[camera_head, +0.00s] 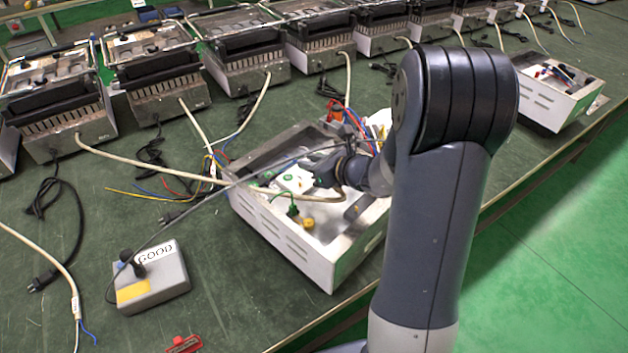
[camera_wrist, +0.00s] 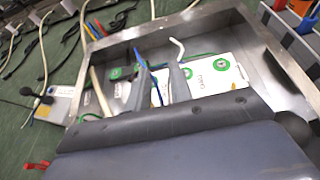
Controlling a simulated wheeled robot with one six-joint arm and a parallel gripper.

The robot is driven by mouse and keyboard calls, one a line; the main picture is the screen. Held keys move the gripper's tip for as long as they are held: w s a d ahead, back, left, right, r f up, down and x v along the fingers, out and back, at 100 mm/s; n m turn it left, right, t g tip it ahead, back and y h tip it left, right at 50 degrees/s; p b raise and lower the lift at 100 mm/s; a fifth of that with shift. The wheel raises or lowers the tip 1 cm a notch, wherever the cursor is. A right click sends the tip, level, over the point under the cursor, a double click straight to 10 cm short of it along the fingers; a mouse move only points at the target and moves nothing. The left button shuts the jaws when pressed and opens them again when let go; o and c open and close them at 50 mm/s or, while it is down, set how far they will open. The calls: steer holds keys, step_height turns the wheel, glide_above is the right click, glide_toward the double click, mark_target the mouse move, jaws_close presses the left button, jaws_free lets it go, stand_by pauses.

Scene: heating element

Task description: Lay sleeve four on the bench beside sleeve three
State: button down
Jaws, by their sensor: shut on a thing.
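My gripper (camera_head: 330,172) is low inside an open metal housing (camera_head: 335,262), over its white card. The wrist view shows my two grey fingers (camera_wrist: 158,88) close together. A thin blue wire-like piece (camera_wrist: 146,65) shows between them, and I cannot tell whether it is a sleeve. A white bent tube (camera_wrist: 178,46) stands just beyond the fingers. A pale tube or cable (camera_wrist: 100,88) lies to their left. No sleeve is readable as three or four. The green bench (camera_head: 215,300) beside the housing shows no clear sleeve.
A grey box marked GOOD (camera_head: 152,283) stands left of the housing. Pale cables and coloured wires (camera_head: 185,187) cross the bench. Several grill units (camera_head: 245,55) line the back.

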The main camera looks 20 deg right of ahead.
steer(key=shift+f+b, duration=0.5)
steer(key=shift+f, duration=1.85)
steer(key=shift+f, duration=0.2)
steer(key=c, duration=1.3)
jaws_free()
steer(key=shift+o, duration=0.2)
steer(key=shift+r, duration=0.1)
